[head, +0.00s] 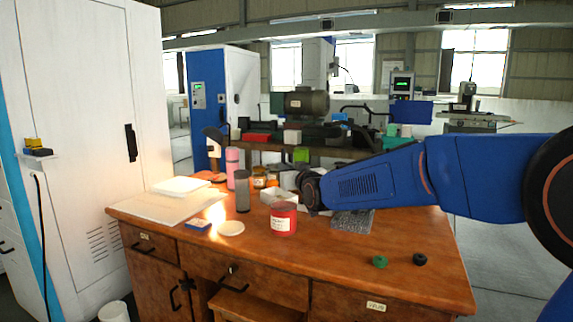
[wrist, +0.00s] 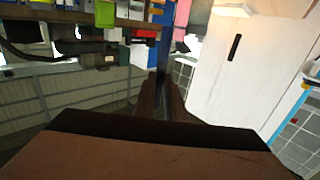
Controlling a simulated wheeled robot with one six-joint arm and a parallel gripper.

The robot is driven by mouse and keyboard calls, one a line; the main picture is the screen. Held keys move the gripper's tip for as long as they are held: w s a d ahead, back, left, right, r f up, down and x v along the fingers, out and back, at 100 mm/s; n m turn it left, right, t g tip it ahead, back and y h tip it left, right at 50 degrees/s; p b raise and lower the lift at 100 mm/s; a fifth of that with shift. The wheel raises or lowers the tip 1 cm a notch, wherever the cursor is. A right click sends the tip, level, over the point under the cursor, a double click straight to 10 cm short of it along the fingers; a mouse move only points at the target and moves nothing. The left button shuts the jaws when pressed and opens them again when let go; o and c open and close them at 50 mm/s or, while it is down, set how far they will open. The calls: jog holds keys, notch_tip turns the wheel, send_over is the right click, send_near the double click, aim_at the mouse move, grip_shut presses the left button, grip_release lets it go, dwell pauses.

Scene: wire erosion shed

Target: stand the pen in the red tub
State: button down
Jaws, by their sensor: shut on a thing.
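The red tub (head: 284,222) stands upright on the wooden desk near its front middle, with a pale label on its side. My gripper (head: 299,181) is just above and behind the tub, at the end of my blue arm, which reaches in from the right. In the wrist view its two dark fingers (wrist: 161,95) are close together, shut on the pen.
On the desk (head: 340,270) are a grey cylinder (head: 242,191), a pink bottle (head: 232,168), a white disc (head: 231,228), a blue-and-white block (head: 197,225) and a grey mat (head: 353,221). Green (head: 380,262) and black (head: 420,259) rings lie at front right. The front right is mostly clear.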

jog(key=shift+f, duration=5.7)
jog(key=shift+f, duration=0.1)
jog(key=c, duration=1.7)
grip_release()
jog(key=v, duration=1.7)
jog(key=shift+s+d, duration=0.15)
jog(key=shift+s, duration=0.05)
